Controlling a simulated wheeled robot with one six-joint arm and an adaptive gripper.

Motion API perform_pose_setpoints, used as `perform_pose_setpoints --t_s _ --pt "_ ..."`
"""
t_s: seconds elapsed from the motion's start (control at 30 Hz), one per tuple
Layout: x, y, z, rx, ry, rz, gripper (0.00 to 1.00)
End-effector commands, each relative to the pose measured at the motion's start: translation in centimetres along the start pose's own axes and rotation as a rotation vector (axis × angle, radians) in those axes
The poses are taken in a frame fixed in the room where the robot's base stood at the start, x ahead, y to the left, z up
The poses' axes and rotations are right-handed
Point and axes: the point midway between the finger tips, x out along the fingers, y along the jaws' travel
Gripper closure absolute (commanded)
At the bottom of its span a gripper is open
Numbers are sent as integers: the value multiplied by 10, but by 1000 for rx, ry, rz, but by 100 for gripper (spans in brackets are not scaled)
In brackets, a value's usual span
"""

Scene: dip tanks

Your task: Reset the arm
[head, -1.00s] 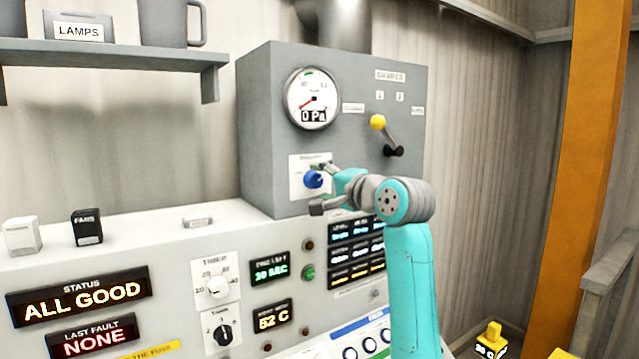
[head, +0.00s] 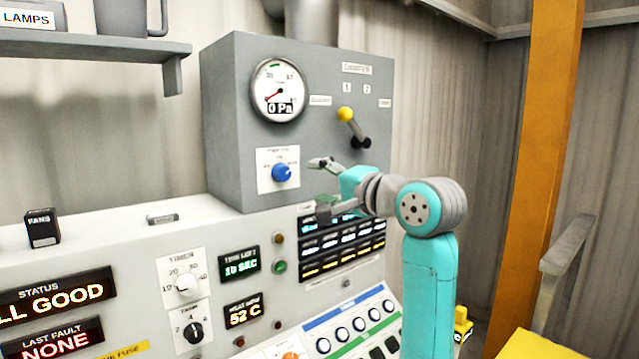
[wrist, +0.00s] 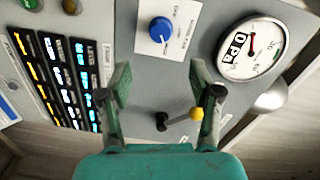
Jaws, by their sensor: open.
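My gripper (head: 321,183) is open and empty at the end of my teal arm, in front of the grey damper box (head: 228,130). In the head view it is just right of the blue knob (head: 282,172), apart from it. The wrist view shows my two fingers (wrist: 160,95) spread wide with nothing between them. Beyond them, the blue knob also shows in the wrist view (wrist: 161,29). The lever with a yellow ball (head: 346,114) is on the box's right side and appears between the fingers in the wrist view (wrist: 196,114).
A round gauge (head: 279,90) reading 0 Pa is above the knob. The sloped control panel (head: 120,260) with displays and dials lies below. A shelf (head: 100,52) is at upper left. An orange post (head: 535,150) and a railing (head: 566,265) stand on the right.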

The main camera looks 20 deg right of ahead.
Motion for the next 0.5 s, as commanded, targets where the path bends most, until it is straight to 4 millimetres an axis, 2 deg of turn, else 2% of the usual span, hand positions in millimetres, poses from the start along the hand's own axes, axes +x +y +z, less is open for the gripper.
perform_pose_setpoints --t_s 0.17,0.27,0.37,0.5 --pt "0 0 0 0 0 0 36" --pt "2 8 1 -1 2 3 36" --pt "6 29 6 -5 9 8 36" --pt "11 80 18 -24 31 19 36"
